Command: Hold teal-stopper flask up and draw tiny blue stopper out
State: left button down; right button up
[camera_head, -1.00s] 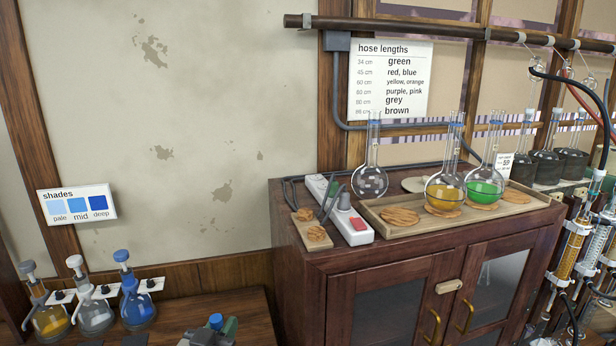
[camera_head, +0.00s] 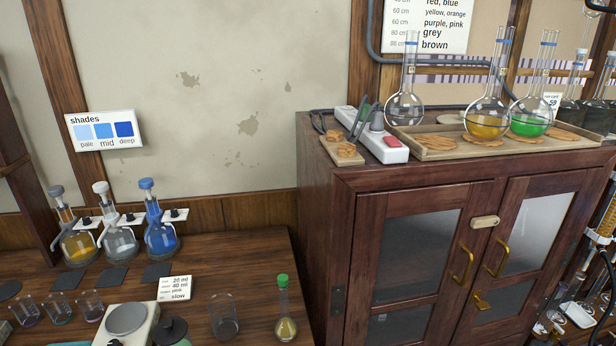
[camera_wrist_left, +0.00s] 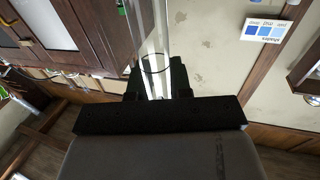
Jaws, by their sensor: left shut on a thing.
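In the left wrist view my left gripper (camera_wrist_left: 157,80) is shut on a clear glass tube (camera_wrist_left: 151,30), like a flask neck. The tube runs from between the dark jaws to the top edge of the picture, and a small green patch shows beside it there. Its body and any stopper on it are not clearly shown. In the head view a small flask with a green stopper (camera_head: 286,325) and yellowish liquid stands upright on the bench. I cannot pick out a tiny blue stopper. Neither gripper shows in the head view.
A dark cabinet (camera_head: 330,220) stands at right, with a tray (camera_head: 440,155) of round-bottom flasks.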

pick_arm(q)
jog(key=w+d+m+g+h, duration=0.2)
jog(key=w+d+m+h, duration=0.1)
jog(key=d+h, duration=0.3)
jog(key=w+d+m+g+h, duration=0.2)
jog(key=d+m+h, duration=0.3)
jog(key=d, duration=0.3)
jog(key=shift+w+r+h, duration=0.4)
jog(key=shift+r, duration=0.05)
